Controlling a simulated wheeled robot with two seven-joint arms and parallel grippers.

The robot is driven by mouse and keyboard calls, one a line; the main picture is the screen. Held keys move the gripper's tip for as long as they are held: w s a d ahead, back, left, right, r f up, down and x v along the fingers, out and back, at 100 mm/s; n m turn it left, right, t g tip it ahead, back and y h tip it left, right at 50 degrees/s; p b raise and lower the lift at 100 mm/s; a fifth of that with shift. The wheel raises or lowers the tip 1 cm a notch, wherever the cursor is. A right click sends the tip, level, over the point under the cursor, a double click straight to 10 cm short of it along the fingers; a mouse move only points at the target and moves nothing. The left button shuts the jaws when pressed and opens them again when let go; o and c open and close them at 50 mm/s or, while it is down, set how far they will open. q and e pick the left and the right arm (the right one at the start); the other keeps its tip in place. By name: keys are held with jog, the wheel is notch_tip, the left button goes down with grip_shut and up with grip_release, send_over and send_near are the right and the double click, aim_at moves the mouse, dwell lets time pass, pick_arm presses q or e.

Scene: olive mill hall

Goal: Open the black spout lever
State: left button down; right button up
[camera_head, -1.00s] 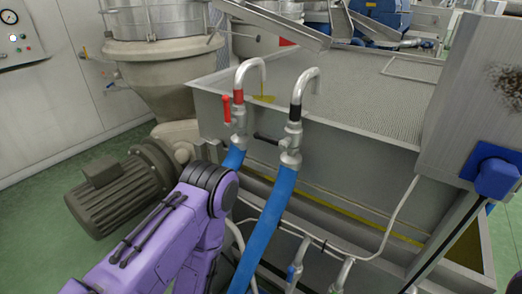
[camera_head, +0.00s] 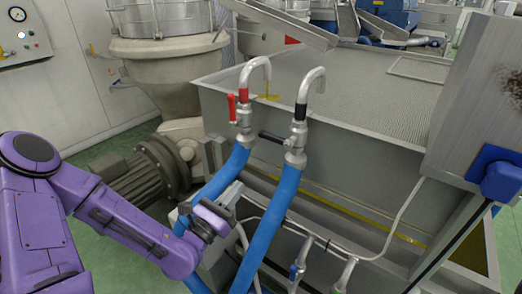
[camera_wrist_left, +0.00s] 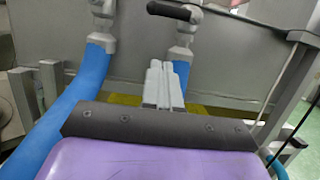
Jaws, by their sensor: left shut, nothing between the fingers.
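The black spout lever (camera_head: 271,137) sticks out to the left, roughly level, from the valve of the black-banded spout (camera_head: 299,112). In the left wrist view the black lever (camera_wrist_left: 169,11) is at the top, above and beyond my fingertips. My left gripper (camera_head: 234,191) is below the lever in the head view, near the blue hoses, and does not touch the lever. In the left wrist view its grey fingers (camera_wrist_left: 161,76) are together with nothing between them. The right gripper is not in view.
A red-banded spout (camera_head: 243,95) with an upright red lever (camera_head: 232,107) stands left of the black one. Two blue hoses (camera_head: 268,232) run down from the valves. Behind stands a grey metal tank (camera_head: 360,150). A motor (camera_head: 140,178) lies left.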

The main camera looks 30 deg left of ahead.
pick_arm(q)
send_near(275, 139)
jog(key=w+a+f, duration=0.2)
jog(key=w+f, duration=0.2)
jog(key=w, duration=0.1)
jog(key=r+p, duration=0.1)
jog(key=w+r, duration=0.1)
jog(key=w+r+p, duration=0.1)
jog(key=shift+d+r+p, duration=0.3)
jog(key=shift+d+r, duration=0.05)
jog(key=shift+r, duration=0.05)
